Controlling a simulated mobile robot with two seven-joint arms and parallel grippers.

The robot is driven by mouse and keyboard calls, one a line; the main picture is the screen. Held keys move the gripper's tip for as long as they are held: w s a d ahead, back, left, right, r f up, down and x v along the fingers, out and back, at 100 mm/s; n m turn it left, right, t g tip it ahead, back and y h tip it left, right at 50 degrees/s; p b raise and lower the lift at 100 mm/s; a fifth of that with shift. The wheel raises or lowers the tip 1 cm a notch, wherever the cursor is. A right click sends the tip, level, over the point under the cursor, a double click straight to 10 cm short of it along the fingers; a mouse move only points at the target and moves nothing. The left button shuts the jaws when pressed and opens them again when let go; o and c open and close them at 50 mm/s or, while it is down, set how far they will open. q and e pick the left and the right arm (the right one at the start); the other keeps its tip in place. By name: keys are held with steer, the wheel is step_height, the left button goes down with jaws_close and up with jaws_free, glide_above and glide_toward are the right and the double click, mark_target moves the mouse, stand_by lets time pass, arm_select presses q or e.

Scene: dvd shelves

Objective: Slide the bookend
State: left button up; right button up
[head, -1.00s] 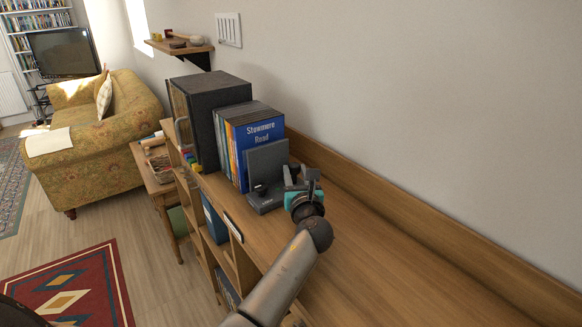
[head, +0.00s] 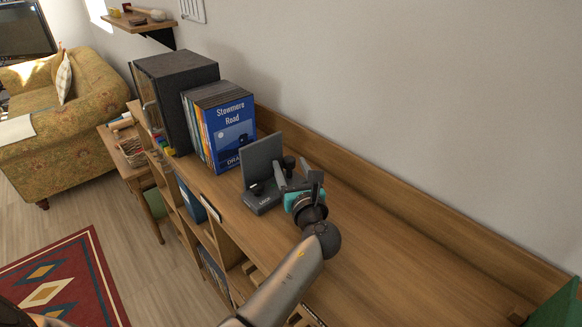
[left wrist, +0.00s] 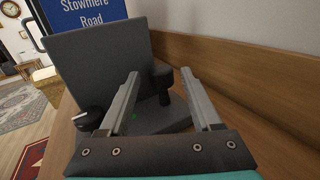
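The bookend (head: 262,160) is dark grey, with an upright plate on a flat base and black knobs. It stands upright on the wooden shelf top, right of the DVD row (head: 229,135), with a gap between them. My left gripper (head: 297,178) is at the bookend's right side, over its base. In the left wrist view the left gripper (left wrist: 160,85) has its fingers apart, one on each side of a black post (left wrist: 164,82) that rises beside the plate (left wrist: 98,65). I see clear space beside the post; contact is not visible. My right gripper is not in view.
A large dark box (head: 180,95) stands left of the DVDs. A raised wooden board (head: 400,213) runs along the wall. The shelf top (head: 385,270) to the right is mostly clear, with a green object (head: 562,308) at the far right corner.

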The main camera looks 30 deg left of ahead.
arm_select(q)
steer(key=p+v, duration=0.1)
steer(key=v, duration=1.4)
steer(key=shift+s+d, duration=0.1)
steer(key=shift+s, duration=0.05)
